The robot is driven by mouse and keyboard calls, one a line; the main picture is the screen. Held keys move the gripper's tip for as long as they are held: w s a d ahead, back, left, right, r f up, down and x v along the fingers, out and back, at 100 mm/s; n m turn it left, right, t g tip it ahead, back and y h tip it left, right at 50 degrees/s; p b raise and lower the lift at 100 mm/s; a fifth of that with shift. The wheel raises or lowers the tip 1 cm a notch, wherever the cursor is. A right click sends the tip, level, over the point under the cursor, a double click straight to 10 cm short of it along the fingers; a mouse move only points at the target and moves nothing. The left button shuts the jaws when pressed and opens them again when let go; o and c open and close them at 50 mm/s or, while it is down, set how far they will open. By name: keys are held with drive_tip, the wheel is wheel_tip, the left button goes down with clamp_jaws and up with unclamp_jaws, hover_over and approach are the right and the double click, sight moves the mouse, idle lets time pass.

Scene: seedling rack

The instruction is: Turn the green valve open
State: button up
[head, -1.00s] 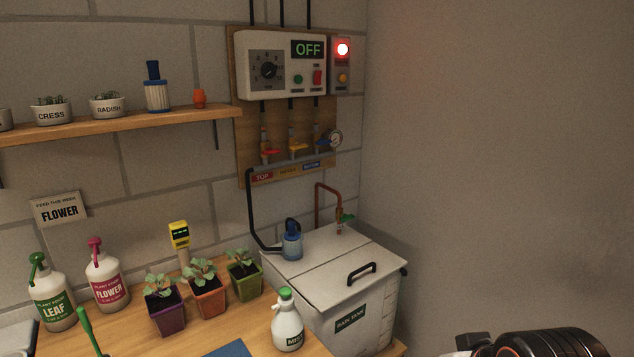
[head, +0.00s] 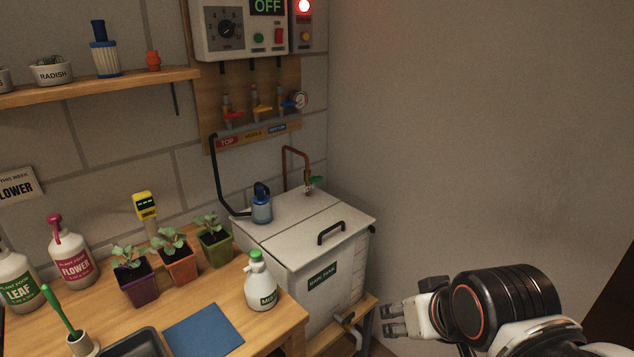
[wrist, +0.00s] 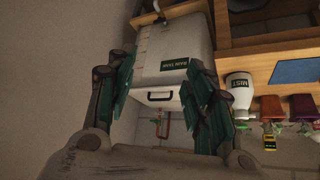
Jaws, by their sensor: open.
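The small green valve (head: 315,181) sits on a copper pipe (head: 286,165) at the back edge of the white rain tank (head: 342,243). In the wrist view the copper pipe (wrist: 168,127) shows beyond the tank (wrist: 170,45), but the valve is too small to make out clearly. My gripper (head: 390,320) is at the lower right in the head view, in front of and to the right of the tank, well apart from the valve. In the wrist view my gripper (wrist: 160,85) has its fingers wide apart with nothing between them.
The tank lid has a black handle (head: 331,232) and a blue pump (head: 261,204) with a black hose. A mist bottle (head: 261,284) and potted seedlings (head: 177,259) stand on the bench to the left. A bare wall (head: 460,130) bounds the right; space before it is open.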

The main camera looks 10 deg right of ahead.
drive_tip(key=shift+o, duration=1.1)
drive_tip(key=w+a+r+m+y, duration=0.1)
drive_tip(key=w+a+r+m, duration=0.1)
drive_tip(key=w, duration=0.4)
drive_tip(key=w+a+r+m+y+p, duration=0.1)
drive_tip(key=w+a+r+m+y, duration=0.1)
drive_tip(key=w, duration=0.5)
drive_tip(key=shift+w+a+r+m+t, duration=0.3)
drive_tip(key=shift+r+m, duration=0.4)
drive_tip(key=shift+m, duration=0.3)
drive_tip(key=w+a+r+m+t+y+p, duration=0.1)
drive_tip(key=w+a+m+y, duration=0.15)
drive_tip(key=w+m, duration=0.95)
drive_tip(key=m+t+y+p, duration=0.2)
drive_tip(key=m+t+y, duration=0.35)
drive_tip(key=m, duration=0.45)
approach(317, 179)
drive_tip(key=s, duration=0.2)
drive_tip(key=s+d, duration=0.1)
drive_tip(key=shift+r+h, duration=0.35)
drive_tip(key=shift+h, duration=0.05)
drive_tip(key=shift+w+d+f+m, duration=0.2)
drive_tip(key=shift+w+f+m, duration=0.1)
drive_tip(key=shift+f, duration=0.1)
drive_tip(key=b+x, duration=0.4)
drive_tip(key=x, duration=0.9)
drive_tip(key=shift+w+a+r, duration=0.2)
drive_tip(key=shift+w, duration=0.05)
drive_tip(key=c, duration=1.1)
